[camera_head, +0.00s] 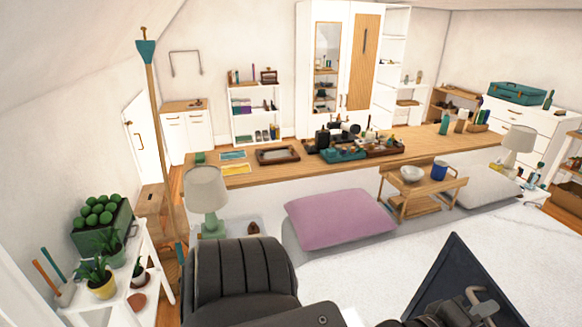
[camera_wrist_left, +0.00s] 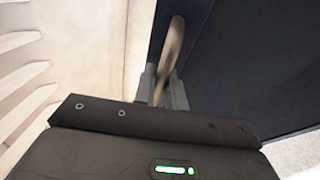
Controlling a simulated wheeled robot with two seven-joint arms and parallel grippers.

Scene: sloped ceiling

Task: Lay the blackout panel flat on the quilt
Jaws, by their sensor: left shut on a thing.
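The blackout panel (camera_head: 450,268) is a dark navy board at the lower right of the head view, tilted up over the white quilt (camera_head: 365,262). It also fills the upper right of the left wrist view (camera_wrist_left: 245,60). My left gripper (camera_head: 479,297) is shut on the panel's tan handle (camera_wrist_left: 173,48), which stands between the fingers in the wrist view. The panel's lower part is hidden by my gripper and the frame edge, so I cannot tell whether it touches the quilt. My right gripper is not in view.
A pink pillow (camera_head: 338,218) and a wooden bed tray (camera_head: 426,190) with a bowl and blue mug lie at the far side of the bed. A lamp (camera_head: 208,192) stands beyond my left arm. The quilt between the pillow and panel is clear.

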